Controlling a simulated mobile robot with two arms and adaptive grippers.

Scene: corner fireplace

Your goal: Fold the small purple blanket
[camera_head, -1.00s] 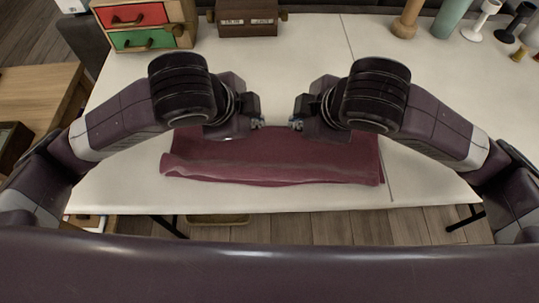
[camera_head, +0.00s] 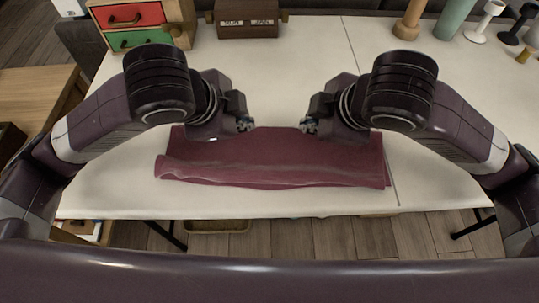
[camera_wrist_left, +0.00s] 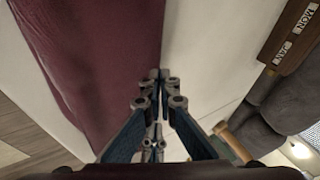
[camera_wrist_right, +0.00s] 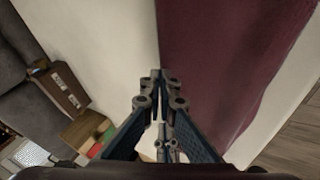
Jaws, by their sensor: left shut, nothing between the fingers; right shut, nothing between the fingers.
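The purple blanket (camera_head: 275,165) lies on the white table near its front edge, as a wide strip with a rolled or folded-over front edge. It also shows in the left wrist view (camera_wrist_left: 110,50) and the right wrist view (camera_wrist_right: 220,50). My left gripper (camera_head: 246,125) is shut and empty at the blanket's far edge, left of middle. My right gripper (camera_head: 308,126) is shut and empty at the same far edge, right of middle. In both wrist views the closed fingertips show right beside the blanket's edge; I cannot tell if they touch it.
The white table (camera_head: 300,80) is clear behind the blanket. At the back stand a small drawer box (camera_head: 140,25), a brown calendar block (camera_head: 247,18), a wooden peg (camera_head: 409,20), a green cylinder (camera_head: 454,18) and candle holders (camera_head: 484,20). A seam runs down the table at right.

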